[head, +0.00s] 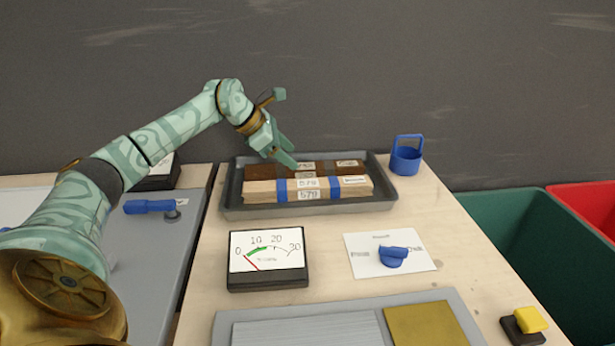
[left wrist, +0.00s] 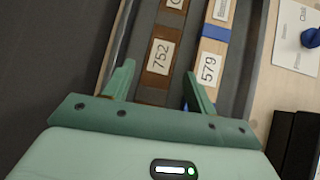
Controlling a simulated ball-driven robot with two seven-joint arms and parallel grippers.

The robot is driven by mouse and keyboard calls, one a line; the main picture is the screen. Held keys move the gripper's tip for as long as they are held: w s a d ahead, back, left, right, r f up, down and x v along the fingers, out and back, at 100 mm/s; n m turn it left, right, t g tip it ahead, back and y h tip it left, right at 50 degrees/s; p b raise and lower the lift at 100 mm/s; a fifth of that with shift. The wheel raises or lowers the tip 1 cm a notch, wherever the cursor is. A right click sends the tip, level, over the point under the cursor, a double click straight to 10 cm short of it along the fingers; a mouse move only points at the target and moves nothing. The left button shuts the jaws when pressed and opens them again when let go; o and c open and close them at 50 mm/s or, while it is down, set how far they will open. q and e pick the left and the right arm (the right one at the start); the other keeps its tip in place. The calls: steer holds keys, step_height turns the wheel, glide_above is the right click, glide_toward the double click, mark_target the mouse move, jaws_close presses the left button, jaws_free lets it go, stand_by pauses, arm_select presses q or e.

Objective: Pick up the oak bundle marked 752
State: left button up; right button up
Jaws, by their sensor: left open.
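A dark brown wood bundle (head: 268,172) lies at the back of a grey tray (head: 230,198). In the left wrist view the dark bundle (left wrist: 170,24) carries a label reading 752. A pale wood bundle (head: 262,191) with blue bands and the label 579 lies in front of it; it also shows in the left wrist view (left wrist: 214,47). My left gripper (head: 285,157) is open and empty, above the dark bundle. In the left wrist view its fingers (left wrist: 158,80) straddle the line of the dark bundle. I cannot tell whether they touch it. My right gripper is not in view.
A blue holder (head: 407,158) stands right of the tray. A dial gauge (head: 267,262) and a card with a blue knob (head: 393,256) are in front. A blue-handled lever (head: 150,207) is at left. Green (head: 520,235) and red (head: 592,205) bins stand at right.

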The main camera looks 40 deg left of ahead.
mark_target(302, 166)
arm_select(q)
steer(key=b+x, duration=0.2)
steer(key=x, duration=0.2)
steer(key=shift+d+f, duration=0.1)
steer(key=shift+f, duration=0.3)
steer(key=shift+w+d+f+b, duration=0.15)
steer(key=shift+w+f+b, duration=0.15)
steer(key=shift+w+f, duration=0.15)
steer(key=shift+r, duration=0.1)
steer(key=shift+s, duration=0.1)
steer(key=c, duration=0.8)
steer(key=shift+c, duration=0.7)
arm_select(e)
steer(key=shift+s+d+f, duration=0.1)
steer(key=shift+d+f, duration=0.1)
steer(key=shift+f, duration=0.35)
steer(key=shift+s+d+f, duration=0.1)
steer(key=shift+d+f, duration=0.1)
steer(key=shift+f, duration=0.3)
arm_select(q)
steer(key=shift+r, duration=0.15)
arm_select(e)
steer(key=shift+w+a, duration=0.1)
